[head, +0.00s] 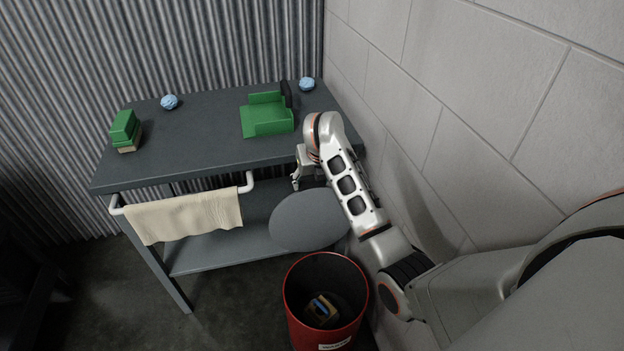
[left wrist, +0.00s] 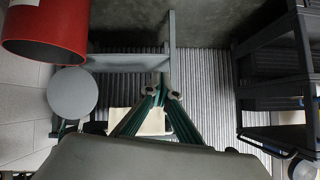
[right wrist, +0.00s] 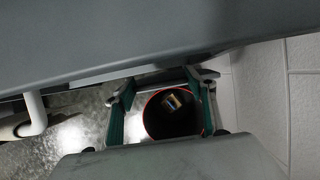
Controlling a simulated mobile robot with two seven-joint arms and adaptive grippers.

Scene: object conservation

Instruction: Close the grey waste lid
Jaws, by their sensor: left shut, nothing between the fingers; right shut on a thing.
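The grey waste lid (head: 308,220) is a round disc tilted up above the back of the red bin (head: 292,311), whose mouth is uncovered. The lid also shows in the left wrist view (left wrist: 72,92), beside the red bin (left wrist: 45,28). My right gripper (head: 297,181) is at the lid's far edge, below the table's front right corner. It is shut on the lid, though the contact is mostly hidden; its fingers are spread in the right wrist view (right wrist: 162,88). My left gripper (left wrist: 162,92) is shut and empty, away from the bin.
A dark grey table (head: 205,140) stands beside the block wall (head: 480,90), close to my right arm. It bears green items (head: 268,118) and crumpled blue balls (head: 170,102). A cream towel (head: 185,217) hangs on its front rail. A small item (head: 322,310) lies in the bin.

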